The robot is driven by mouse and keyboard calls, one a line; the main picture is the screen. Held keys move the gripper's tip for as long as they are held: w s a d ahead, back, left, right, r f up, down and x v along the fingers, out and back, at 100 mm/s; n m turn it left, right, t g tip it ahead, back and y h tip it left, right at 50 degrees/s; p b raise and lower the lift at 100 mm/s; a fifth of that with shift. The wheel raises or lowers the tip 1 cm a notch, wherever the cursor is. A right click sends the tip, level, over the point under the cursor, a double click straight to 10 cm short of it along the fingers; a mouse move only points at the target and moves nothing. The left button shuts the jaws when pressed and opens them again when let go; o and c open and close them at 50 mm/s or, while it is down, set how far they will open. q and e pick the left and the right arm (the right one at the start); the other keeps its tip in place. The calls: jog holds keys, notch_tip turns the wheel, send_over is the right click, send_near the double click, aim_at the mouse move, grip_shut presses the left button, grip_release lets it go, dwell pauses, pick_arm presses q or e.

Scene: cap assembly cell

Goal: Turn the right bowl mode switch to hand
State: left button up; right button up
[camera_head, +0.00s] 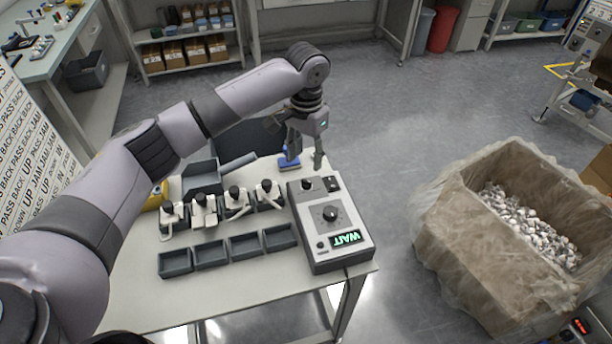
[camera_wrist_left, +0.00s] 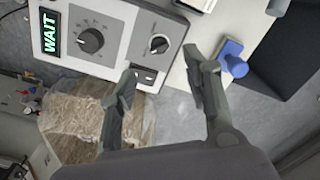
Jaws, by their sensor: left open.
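A grey control box (camera_head: 305,244) stands at the table's right side, with a lit "WAIT" display (camera_head: 346,238) and a large black knob (camera_head: 330,213). At its far end are a small rotary switch (camera_head: 307,184) and a dark rocker (camera_head: 332,183). In the left wrist view the rotary switch (camera_wrist_left: 158,44) shows a pale pointer, with the rocker (camera_wrist_left: 143,75) beside it. Their lettering is too small to read, so I cannot tell which mode is set. My left gripper (camera_head: 305,160) is open and empty above the box's far end. My right gripper is not in view.
A blue piece (camera_head: 289,163) lies beyond the box. Several white fixtures with black knobs (camera_head: 237,200) and dark trays (camera_head: 210,254) stand left of it on the table (camera_head: 135,300). A plastic-lined carton of small parts (camera_head: 470,250) stands on the floor to the right.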

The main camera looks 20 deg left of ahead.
aim_at(306, 181)
pick_arm(q)
notch_tip(306, 181, down, 9)
jog(key=shift+r+p, duration=0.2)
jog(key=shift+p, duration=0.2)
jog(key=shift+c, duration=0.6)
grip_shut()
